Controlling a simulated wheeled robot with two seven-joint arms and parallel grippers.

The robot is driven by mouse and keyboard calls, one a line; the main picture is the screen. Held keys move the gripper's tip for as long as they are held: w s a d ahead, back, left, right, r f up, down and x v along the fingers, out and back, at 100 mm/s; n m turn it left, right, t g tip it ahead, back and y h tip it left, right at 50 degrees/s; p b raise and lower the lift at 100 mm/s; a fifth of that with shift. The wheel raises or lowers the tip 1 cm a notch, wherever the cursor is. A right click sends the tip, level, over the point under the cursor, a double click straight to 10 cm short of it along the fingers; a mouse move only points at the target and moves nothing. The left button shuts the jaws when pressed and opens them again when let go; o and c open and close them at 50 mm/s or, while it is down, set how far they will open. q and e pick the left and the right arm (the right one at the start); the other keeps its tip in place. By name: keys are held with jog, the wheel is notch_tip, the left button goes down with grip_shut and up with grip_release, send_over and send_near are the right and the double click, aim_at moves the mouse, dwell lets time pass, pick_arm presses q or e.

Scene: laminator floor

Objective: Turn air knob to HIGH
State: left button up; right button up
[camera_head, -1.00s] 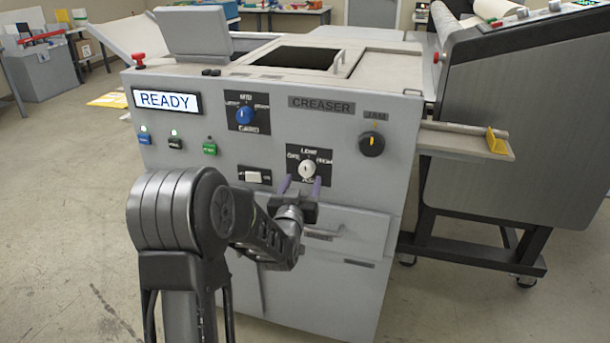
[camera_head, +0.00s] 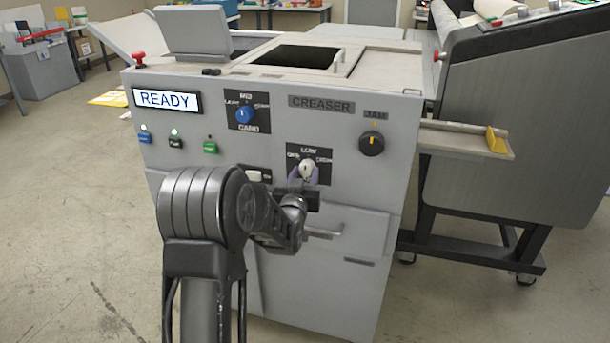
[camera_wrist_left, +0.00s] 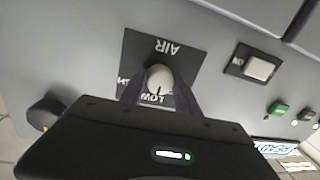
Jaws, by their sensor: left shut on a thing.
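The air knob (camera_head: 306,168) is a white knob on a black plate on the front of the grey creaser (camera_head: 345,120). The plate reads LOW at the top, with smaller labels to the sides. My left gripper (camera_head: 304,176) is shut on the knob, with a purple finger on each side. The left wrist view shows the knob (camera_wrist_left: 159,78) between the dark fingers, with AIR and LOW on the plate appearing upside down. A dark mark on the knob is near LOW in that view. My right gripper is not in view.
A blue knob (camera_head: 244,114) and a black jam knob (camera_head: 371,143) are on the same panel. A white rocker switch (camera_head: 259,175) is left of the air knob. A drawer handle (camera_head: 324,233) lies below. A READY display (camera_head: 167,100) is at upper left.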

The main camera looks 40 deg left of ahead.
pick_arm(q)
grip_shut()
jog(key=shift+f+m+b, duration=0.2)
jog(key=shift+m+b, duration=0.9)
jog(key=shift+b, duration=0.15)
jog(key=shift+m+b, duration=1.1)
jog(key=shift+m, duration=0.1)
jog(key=m+b, duration=0.2)
jog(key=m, duration=0.1)
jog(key=shift+a+m+t, duration=0.1)
jog(key=shift+m+t, duration=0.3)
jog(key=shift+s+r+m+b, duration=0.1)
jog(key=shift+m+b, duration=0.95)
jog(key=shift+m, duration=1.05)
